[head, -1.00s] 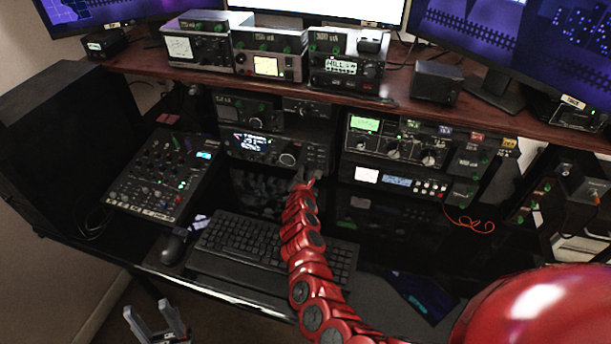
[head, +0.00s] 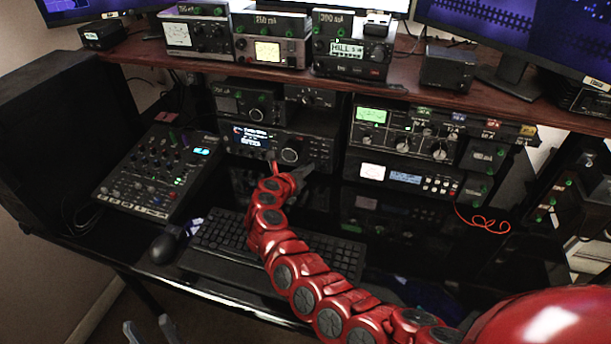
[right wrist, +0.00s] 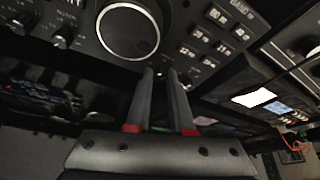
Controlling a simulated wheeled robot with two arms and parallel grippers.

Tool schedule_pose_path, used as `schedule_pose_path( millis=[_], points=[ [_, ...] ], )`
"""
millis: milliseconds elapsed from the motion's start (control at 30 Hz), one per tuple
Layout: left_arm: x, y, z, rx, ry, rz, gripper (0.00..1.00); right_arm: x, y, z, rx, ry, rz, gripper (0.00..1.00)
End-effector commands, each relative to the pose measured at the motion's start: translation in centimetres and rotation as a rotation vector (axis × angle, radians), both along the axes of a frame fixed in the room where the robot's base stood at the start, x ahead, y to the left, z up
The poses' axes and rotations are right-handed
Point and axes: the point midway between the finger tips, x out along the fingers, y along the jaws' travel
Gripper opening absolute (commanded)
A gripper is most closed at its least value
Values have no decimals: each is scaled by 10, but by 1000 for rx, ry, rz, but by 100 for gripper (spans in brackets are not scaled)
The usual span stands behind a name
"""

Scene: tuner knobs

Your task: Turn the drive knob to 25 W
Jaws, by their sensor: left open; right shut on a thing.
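The black transceiver with a lit display (head: 253,138) and a large dial (head: 291,155) sits in the middle of the desk shelf. My right gripper (right wrist: 160,72) is at its front panel, just below the large silver-rimmed dial (right wrist: 128,32) in the right wrist view. Its two fingers are close together on a small knob, which they mostly hide; its label and pointer cannot be read. In the head view my red right arm reaches to the panel's lower edge. My left gripper (head: 150,330) is open and empty at the bottom edge, away from the desk.
Several small push buttons (right wrist: 205,38) lie right of the dial. Other radio units (head: 405,145) with a red cable (head: 485,222) stand right.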

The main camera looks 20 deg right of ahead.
Motion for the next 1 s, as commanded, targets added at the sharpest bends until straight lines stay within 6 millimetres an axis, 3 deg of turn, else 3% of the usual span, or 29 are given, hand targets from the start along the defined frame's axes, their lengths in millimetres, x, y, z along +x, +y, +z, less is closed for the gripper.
schedule_pose_path(
  millis=[33, 500, 1000],
  points=[
    [0, 0, -9, 0, 0, 0, 50, 1, 2, -5, -37, 23, 2, 0],
    [0, 0, -42, 0, 0, 0, 50, 2, 3, -7, -383, 260, -3, 0],
    [0, 0, -58, 0, 0, 0, 50, 2, 4, -8, -570, 390, -2, 0]
  ],
)
